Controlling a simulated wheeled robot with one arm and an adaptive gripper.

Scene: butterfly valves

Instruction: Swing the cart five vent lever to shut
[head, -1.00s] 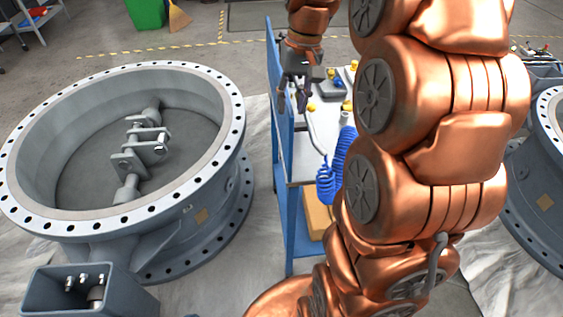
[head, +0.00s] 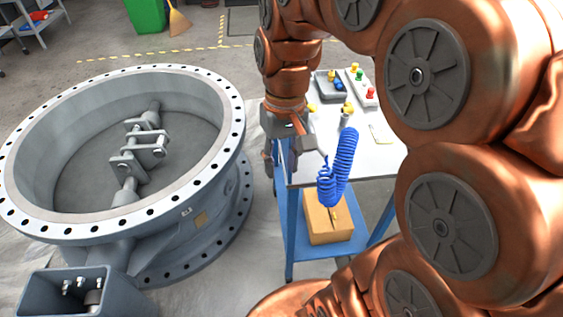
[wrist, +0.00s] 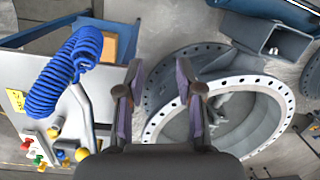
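The cart (head: 384,155) has a pale top and blue frame. A grey bent lever or pipe (wrist: 84,112) runs beside the coiled blue hose (wrist: 62,78) in the wrist view; I cannot tell for certain that it is the vent lever. In the head view my gripper covers most of it. The blue hose (head: 343,165) hangs over the cart's near edge. My gripper (head: 285,160) points down at the cart's left edge. In the wrist view my gripper (wrist: 163,90) has its fingers apart with nothing between them; the grey lever is left of them, apart.
A large flanged butterfly valve (head: 225,130) stands left of the cart. A grey control box (head: 330,86) and a white box with coloured buttons (head: 362,88) sit on the cart's far side. A cardboard box (head: 328,222) is on the lower shelf. A yellow tag (wrist: 16,100) lies on the top.

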